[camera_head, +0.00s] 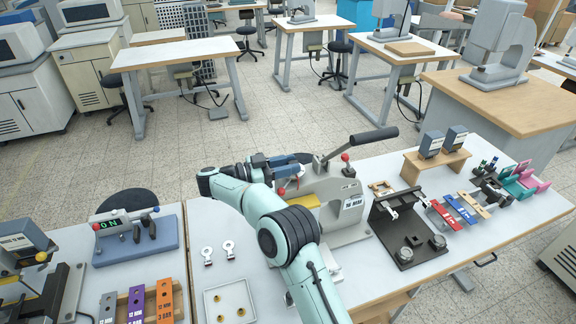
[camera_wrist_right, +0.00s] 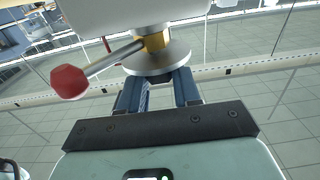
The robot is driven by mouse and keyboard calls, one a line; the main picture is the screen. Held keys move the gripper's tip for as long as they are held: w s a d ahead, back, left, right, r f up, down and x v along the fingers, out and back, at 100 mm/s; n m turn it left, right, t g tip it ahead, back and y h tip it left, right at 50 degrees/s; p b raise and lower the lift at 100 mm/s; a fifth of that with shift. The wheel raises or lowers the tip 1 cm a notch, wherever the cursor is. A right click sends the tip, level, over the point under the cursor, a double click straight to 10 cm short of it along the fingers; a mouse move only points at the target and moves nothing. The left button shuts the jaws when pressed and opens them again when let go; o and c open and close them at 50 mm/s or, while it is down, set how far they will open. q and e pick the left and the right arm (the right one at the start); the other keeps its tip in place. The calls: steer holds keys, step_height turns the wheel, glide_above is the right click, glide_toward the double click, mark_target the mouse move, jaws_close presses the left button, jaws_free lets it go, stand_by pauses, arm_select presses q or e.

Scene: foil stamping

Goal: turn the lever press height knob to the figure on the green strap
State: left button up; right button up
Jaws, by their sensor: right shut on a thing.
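My right gripper (camera_head: 290,160) reaches the press's far left side. In the right wrist view, my gripper (camera_wrist_right: 157,80) is shut on a round grey knob (camera_wrist_right: 158,62) under a brass collar (camera_wrist_right: 155,42). A rod with a red end (camera_wrist_right: 69,82) sticks out beside it. The knob's scale does not show. I cannot make out a green strap for certain. My left gripper is out of view.
Purple (camera_head: 136,304) and orange (camera_head: 165,300) straps lie at the front left; red (camera_head: 441,214) and blue (camera_head: 460,209) ones lie right of the press. A dark stand (camera_head: 405,235) is close on its right. A shallow tray (camera_head: 229,301) sits in front.

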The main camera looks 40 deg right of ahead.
steer(key=shift+w+m+g+y, duration=0.15)
steer(key=shift+m+g+y, duration=0.45)
steer(key=shift+m+g, duration=0.65)
steer(key=shift+d+g, duration=0.1)
steer(key=shift+g, duration=0.55)
steer(key=o, duration=1.1)
steer(key=shift+c, duration=0.2)
